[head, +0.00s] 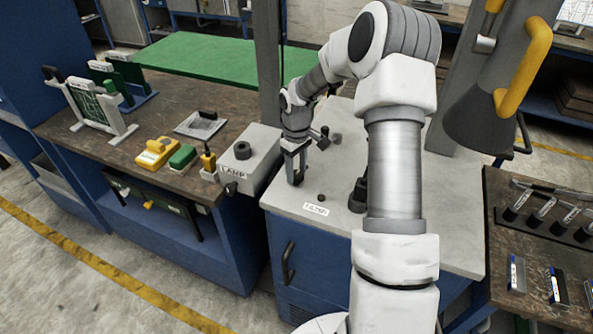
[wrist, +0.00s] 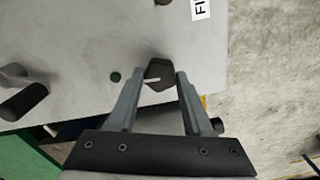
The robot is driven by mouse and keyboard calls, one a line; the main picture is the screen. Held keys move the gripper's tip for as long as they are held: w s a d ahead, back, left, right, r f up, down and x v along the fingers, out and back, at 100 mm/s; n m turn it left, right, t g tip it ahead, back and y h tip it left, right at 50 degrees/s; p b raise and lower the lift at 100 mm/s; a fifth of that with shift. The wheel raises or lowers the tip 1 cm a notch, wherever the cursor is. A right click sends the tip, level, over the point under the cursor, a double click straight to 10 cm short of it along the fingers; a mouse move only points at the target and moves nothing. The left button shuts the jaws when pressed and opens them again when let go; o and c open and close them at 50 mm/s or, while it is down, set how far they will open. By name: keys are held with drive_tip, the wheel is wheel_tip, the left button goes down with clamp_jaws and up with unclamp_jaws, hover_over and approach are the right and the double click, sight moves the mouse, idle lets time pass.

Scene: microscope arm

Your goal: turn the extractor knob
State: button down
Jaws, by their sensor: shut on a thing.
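In the wrist view, a dark faceted knob (wrist: 159,74) with a white pointer line stands on a grey top, between my fingertips. I take it for the extractor knob, but no label for it is readable. My gripper (wrist: 161,76) is shut on this knob, one finger at each side. In the head view my gripper (head: 296,178) points down at the left part of the grey cabinet top (head: 285,197), and the fingers largely hide the knob.
A FILTER label (head: 316,209) and a small black knob (head: 321,197) lie nearby. The LAMP box (head: 250,160) stands close on the left. A dark hood with a yellow handle (head: 524,68) hangs at the upper right. Dark posts (wrist: 22,100) stand left in the wrist view.

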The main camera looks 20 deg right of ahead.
sight(296, 174)
drive_tip(key=m+b, duration=0.2)
drive_tip(key=m, duration=0.1)
drive_tip(key=shift+w+m, duration=0.1)
drive_tip(key=shift+m, duration=0.3)
drive_tip(key=m+b, duration=0.2)
drive_tip(key=m, duration=0.2)
drive_tip(key=shift+m, duration=0.3)
drive_tip(key=m, duration=0.4)
drive_tip(key=shift+m+b, duration=0.3)
drive_tip(key=shift+b, duration=0.05)
drive_tip(key=shift+m, duration=2.1)
drive_tip(key=shift+c, duration=1.5)
unclamp_jaws()
wheel_tip(296, 174, up, 18)
drive_tip(key=shift+f, duration=0.2)
